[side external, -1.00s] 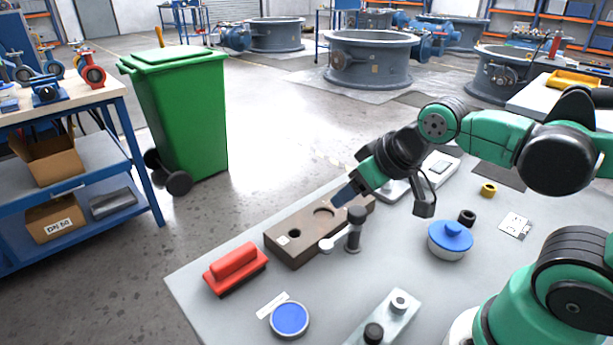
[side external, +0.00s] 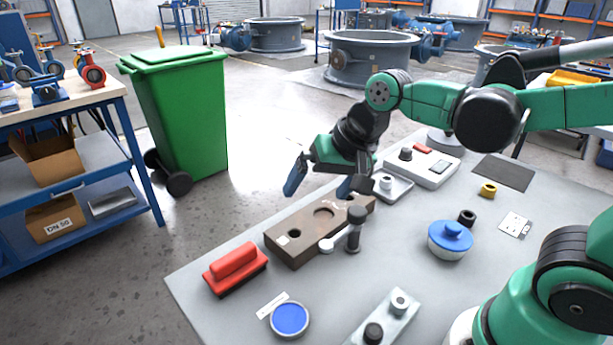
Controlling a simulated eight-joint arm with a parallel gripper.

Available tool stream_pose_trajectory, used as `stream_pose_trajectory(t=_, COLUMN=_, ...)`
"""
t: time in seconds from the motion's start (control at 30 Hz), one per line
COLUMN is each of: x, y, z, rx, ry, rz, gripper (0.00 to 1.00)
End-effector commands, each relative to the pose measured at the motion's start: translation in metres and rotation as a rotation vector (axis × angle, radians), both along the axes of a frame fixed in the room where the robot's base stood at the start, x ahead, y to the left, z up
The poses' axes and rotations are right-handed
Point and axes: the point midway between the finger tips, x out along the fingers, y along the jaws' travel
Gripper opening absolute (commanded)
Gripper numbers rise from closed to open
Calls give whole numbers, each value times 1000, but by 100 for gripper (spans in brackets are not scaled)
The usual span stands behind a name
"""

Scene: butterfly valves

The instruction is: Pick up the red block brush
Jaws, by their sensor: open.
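The red block brush (side external: 235,267) lies on the grey table near its left edge. It has a red handle and body over a dark underside. My gripper (side external: 318,188) is above the far left edge of the table, up and to the right of the brush and apart from it. Its two blue fingertips are spread wide with nothing between them.
A brown block with holes (side external: 291,245) sits right of the brush, with a dark upright cylinder (side external: 355,229) close by. A round blue-topped tin (side external: 289,318) is in front. A blue-lidded pot (side external: 450,240) stands farther right. A green bin (side external: 182,115) stands beyond the table.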

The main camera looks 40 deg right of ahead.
Motion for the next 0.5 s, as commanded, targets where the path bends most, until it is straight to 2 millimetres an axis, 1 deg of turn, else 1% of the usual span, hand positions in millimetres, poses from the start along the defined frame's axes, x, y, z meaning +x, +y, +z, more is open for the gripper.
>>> stream_pose_trajectory(t=0.03, x=12, y=10, z=-2, rx=71, ry=54, rz=-81, gripper=100)
stream_pose_trajectory(t=0.17, x=35, y=35, z=-13, rx=244, ry=218, rz=-320, gripper=100)
stream_pose_trajectory(t=0.23, x=46, y=49, z=-23, rx=319, ry=312, rz=-452, gripper=100)
stream_pose_trajectory(t=0.4, x=65, y=80, z=-52, rx=434, ry=525, rz=-738, gripper=100)
stream_pose_trajectory(t=0.5, x=70, y=93, z=-66, rx=463, ry=614, rz=-860, gripper=100)
